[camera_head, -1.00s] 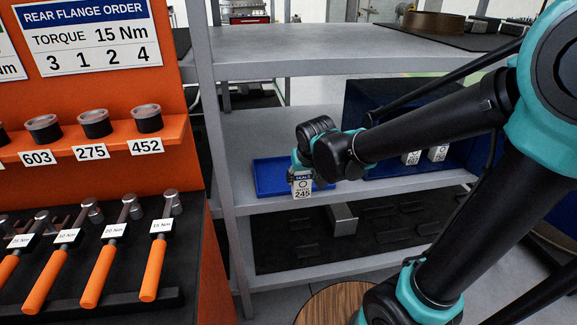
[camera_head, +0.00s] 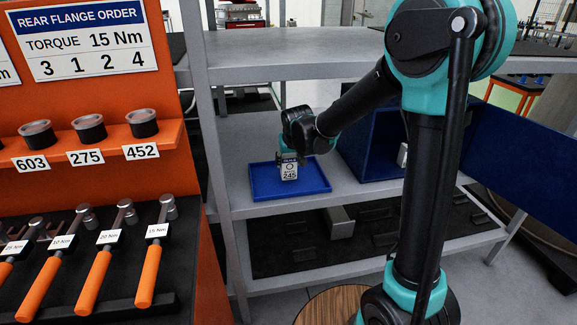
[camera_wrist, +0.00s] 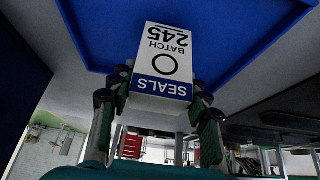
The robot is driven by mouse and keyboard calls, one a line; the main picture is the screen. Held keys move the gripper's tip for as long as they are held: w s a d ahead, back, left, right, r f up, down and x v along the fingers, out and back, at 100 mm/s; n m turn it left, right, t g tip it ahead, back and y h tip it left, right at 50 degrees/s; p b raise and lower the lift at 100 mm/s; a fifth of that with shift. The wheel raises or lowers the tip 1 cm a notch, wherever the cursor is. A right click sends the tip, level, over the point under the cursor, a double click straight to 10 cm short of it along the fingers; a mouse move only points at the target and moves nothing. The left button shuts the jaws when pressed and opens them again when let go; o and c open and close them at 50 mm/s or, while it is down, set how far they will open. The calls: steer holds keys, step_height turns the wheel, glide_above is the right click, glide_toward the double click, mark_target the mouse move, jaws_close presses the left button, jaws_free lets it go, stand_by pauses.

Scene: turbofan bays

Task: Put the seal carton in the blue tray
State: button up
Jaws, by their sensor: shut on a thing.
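The seal carton (camera_head: 289,168) is a small white box with a blue band, marked SEALS and BATCH 245. My gripper (camera_head: 289,152) is shut on it from above; the wrist view shows the carton (camera_wrist: 163,60) between the two fingers (camera_wrist: 160,100). The blue tray (camera_head: 315,183) is shallow and lies on the middle shelf at the left. The carton is over the tray's area in the head view. I cannot tell whether its bottom touches the tray floor. The tray also fills the upper part of the wrist view (camera_wrist: 235,48).
A blue open bin (camera_head: 378,150) with a white carton (camera_head: 402,155) stands right of the tray on the shelf. The upper shelf (camera_head: 300,50) lies above, and a grey shelf post (camera_head: 214,130) stands left. An orange tool board (camera_head: 90,105) is farther left.

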steer(key=shift+f, duration=0.9)
steer(key=o, duration=1.2)
steer(key=shift+f, duration=0.1)
steer(key=v, duration=1.2)
steer(key=s+d+f+m, duration=0.1)
steer(key=s+d+f, duration=0.4)
steer(key=s+d, duration=0.2)
steer(key=s+d+f+m+g+h, duration=0.1)
steer(key=s+d+f, duration=0.4)
steer(key=s+d, duration=0.2)
steer(key=s+d+f+m, duration=0.1)
steer(key=s+d+f, duration=0.4)
steer(key=d, duration=0.5)
steer(key=shift+s+d+g+h, duration=0.1)
steer(key=shift+s+g+h, duration=0.2)
steer(key=shift+s, duration=0.75)
